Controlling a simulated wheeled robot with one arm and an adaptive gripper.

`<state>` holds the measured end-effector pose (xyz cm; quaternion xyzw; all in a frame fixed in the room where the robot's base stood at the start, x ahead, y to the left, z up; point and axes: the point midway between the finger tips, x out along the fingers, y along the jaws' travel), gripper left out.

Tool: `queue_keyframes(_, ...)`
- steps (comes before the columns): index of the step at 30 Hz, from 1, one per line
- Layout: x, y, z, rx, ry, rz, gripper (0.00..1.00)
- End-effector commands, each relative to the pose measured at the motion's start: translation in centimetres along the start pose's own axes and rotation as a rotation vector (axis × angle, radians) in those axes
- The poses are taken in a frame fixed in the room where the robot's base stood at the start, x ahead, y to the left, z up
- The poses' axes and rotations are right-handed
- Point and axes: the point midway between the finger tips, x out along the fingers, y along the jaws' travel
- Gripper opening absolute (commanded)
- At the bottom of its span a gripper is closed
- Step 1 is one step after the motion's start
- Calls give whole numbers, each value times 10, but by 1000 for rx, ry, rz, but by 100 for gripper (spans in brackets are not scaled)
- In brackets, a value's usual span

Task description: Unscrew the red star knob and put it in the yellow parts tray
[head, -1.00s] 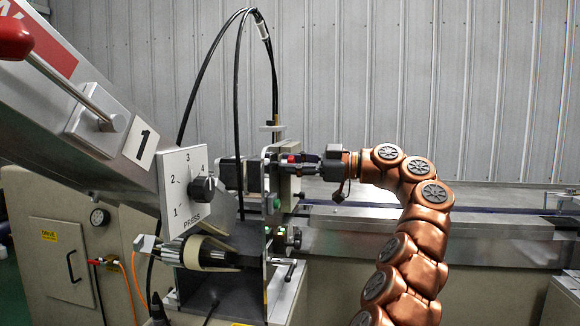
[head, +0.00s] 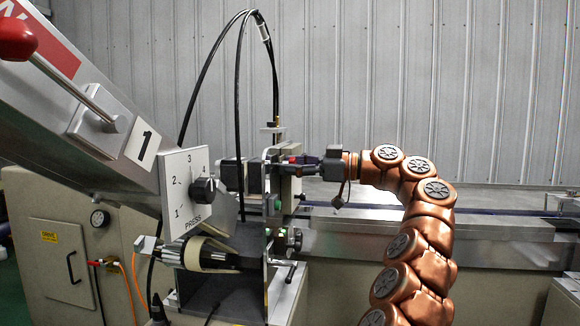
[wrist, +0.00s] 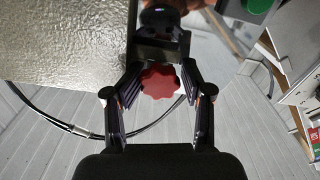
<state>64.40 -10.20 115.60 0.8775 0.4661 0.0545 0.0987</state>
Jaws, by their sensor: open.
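The red star knob (wrist: 159,82) sits between the fingers of my open gripper (wrist: 160,86) in the wrist view, facing the camera. A finger stands on each side of it, very close; I cannot tell whether they touch it. Behind the knob is a dark bracket (wrist: 164,48). In the head view my gripper (head: 298,161) points left at the machine's upright plates, and the fingers largely hide the knob. I see no yellow parts tray in either view.
A press dial (head: 204,190) on a white plate and a sloping metal housing stand to the left. Black cables (head: 238,100) arch behind the gripper. A roller (head: 205,254) lies below. A long metal conveyor bed (head: 400,240) runs to the right.

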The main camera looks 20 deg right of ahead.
Motion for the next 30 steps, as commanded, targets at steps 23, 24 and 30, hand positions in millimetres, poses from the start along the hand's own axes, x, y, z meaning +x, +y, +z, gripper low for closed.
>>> queue_keyframes(23,0,0,-5,668,-3,-3,52)
queue_keyframes(24,0,1,-5,706,-4,-2,52)
queue_keyframes(30,0,1,-6,884,-4,0,52)
